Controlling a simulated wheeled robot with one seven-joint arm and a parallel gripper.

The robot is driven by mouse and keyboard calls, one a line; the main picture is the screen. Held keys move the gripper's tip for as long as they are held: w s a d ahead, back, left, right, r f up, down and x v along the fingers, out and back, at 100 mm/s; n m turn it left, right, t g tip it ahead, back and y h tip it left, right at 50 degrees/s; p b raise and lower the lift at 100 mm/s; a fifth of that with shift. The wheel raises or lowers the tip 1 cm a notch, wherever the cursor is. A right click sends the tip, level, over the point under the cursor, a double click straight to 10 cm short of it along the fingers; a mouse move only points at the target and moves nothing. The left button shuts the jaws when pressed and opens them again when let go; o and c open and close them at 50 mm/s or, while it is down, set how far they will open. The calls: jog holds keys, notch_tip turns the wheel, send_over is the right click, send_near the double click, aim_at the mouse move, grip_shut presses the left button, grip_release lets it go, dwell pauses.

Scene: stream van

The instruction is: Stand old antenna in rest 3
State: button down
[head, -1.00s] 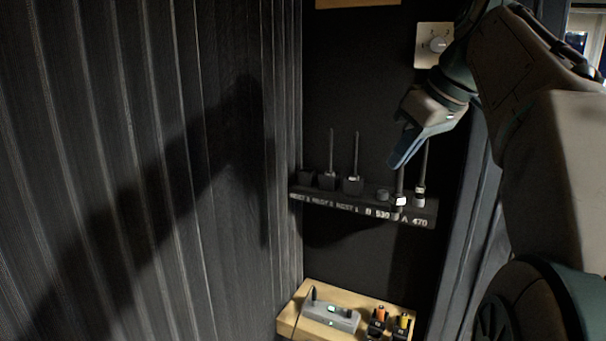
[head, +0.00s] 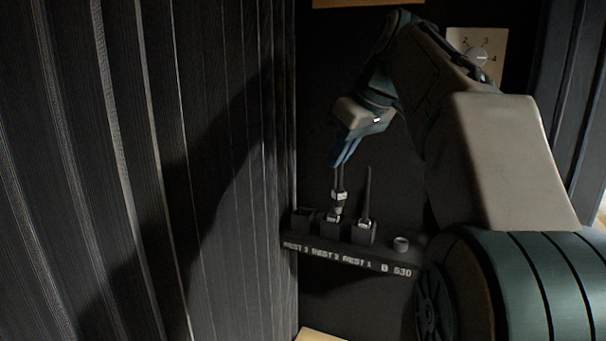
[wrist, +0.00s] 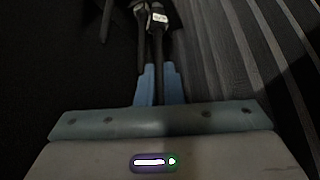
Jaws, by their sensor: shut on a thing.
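My gripper (head: 344,160) is shut on the old antenna (head: 339,190), a dark rod with a pale label band near its lower end. It hangs roughly upright over or in front of rest 2 in the head view; the exact depth is unclear. In the wrist view, the antenna (wrist: 158,55) runs between the blue fingers (wrist: 160,88). Rest 3 (head: 303,219), a dark square block at the rack's left end, looks empty. Rest 2 (head: 331,229) has an antenna whose upper part is hidden behind the held one. Rest 1 (head: 363,234) holds an upright antenna (head: 368,188).
The rack shelf (head: 350,258) carries printed labels along its front. A round socket (head: 401,243) right of rest 1 looks empty. A ribbed dark wall (head: 215,170) stands close on the left. A dial plate (head: 478,57) is at upper right. My arm hides the rack's right end.

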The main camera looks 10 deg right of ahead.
jog(key=w+a+p, duration=0.3)
jog(key=w+a, duration=0.2)
jog(key=w, duration=0.2)
notch_tip(320, 180, down, 7)
jog(key=w, duration=0.1)
jog(key=shift+b, duration=0.3)
jog(key=shift+f, duration=0.2)
jog(key=c, duration=1.6)
grip_release()
jog(key=shift+w, duration=0.1)
jog(key=shift+o, duration=0.2)
jog(key=shift+r, duration=0.1)
jog(key=shift+r, duration=0.1)
